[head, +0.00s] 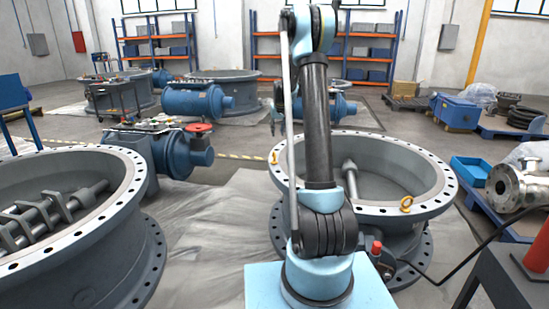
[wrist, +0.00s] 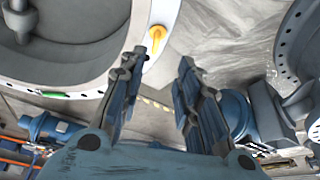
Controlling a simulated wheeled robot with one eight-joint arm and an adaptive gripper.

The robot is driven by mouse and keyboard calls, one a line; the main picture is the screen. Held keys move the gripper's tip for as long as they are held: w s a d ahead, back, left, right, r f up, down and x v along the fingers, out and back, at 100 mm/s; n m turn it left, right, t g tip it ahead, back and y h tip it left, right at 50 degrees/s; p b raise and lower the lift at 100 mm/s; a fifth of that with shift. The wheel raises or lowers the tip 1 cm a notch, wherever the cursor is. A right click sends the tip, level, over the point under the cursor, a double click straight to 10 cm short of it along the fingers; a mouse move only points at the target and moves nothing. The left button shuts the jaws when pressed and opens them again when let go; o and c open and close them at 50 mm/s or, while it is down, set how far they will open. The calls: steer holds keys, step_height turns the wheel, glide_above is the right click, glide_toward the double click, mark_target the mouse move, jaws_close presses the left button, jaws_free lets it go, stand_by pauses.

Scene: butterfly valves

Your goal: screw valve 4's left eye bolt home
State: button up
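The grey valve (head: 362,170) stands in front of me with a white, holed flange on top; I see no number on it. Its left eye bolt (head: 274,157) is yellow and stands on the flange's far left edge. In the wrist view this eye bolt (wrist: 157,34) shows at the rim, by the left fingertip; I cannot tell if they touch or how deep its thread sits. My gripper (wrist: 171,50) is open, its two fingers apart with nothing between them. In the head view my gripper (head: 273,118) is partly hidden behind my arm, above the left eye bolt.
A second yellow eye bolt (head: 406,204) stands at the flange's near right. A large open valve (head: 75,215) is at the left, with a blue actuator (head: 165,150) behind it. A steel pipe fitting (head: 515,185) lies at the right. Pale sheeting (head: 215,220) covers clear floor between the valves.

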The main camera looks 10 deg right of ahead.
mark_target(274, 153)
steer(key=w+x, duration=0.1)
steer(key=x, duration=1.3)
steer(key=w+r+x, duration=0.1)
steer(key=x, duration=0.6)
steer(key=shift+w+d+f, duration=0.15)
steer(key=shift+w+f, duration=0.15)
steer(key=shift+w, duration=0.1)
